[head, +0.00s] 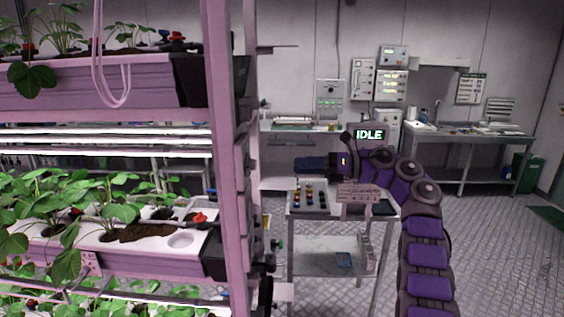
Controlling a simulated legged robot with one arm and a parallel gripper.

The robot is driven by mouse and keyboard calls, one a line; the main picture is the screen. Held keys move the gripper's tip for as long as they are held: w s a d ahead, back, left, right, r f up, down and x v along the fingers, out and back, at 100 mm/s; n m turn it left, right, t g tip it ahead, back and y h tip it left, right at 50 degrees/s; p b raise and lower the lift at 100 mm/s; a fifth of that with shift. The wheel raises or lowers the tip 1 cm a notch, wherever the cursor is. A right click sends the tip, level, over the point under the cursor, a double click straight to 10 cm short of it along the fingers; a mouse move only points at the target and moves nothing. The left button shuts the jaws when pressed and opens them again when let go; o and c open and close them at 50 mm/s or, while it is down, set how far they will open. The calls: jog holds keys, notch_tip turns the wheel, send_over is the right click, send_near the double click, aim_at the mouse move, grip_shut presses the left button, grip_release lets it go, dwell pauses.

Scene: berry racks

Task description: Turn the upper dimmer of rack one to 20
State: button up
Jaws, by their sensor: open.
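The near rack (228,150) stands at the left, with its pink upright close to me. I cannot read any rack number, and I cannot make out an upper dimmer or its setting. Small dark fittings (266,288) stick out from the lower right side of the upright, but I cannot tell what they are. My purple arm rises at the right and bends over to the left, with a display reading IDLE. My gripper (312,164) points left, to the right of the upright and apart from it. It is open; its fingers are small and dark, and I see nothing held.
A metal cart (330,240) with small coloured items stands behind my arm. The rack holds planters (120,85) with strawberry plants. Wall boxes (392,85) and a workbench (470,135) are at the back. The floor (490,250) at the right is clear.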

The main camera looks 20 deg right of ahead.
jog(key=p+v, duration=0.3)
jog(key=v, duration=0.3)
jog(key=shift+d, duration=0.4)
jog(key=shift+r, duration=0.1)
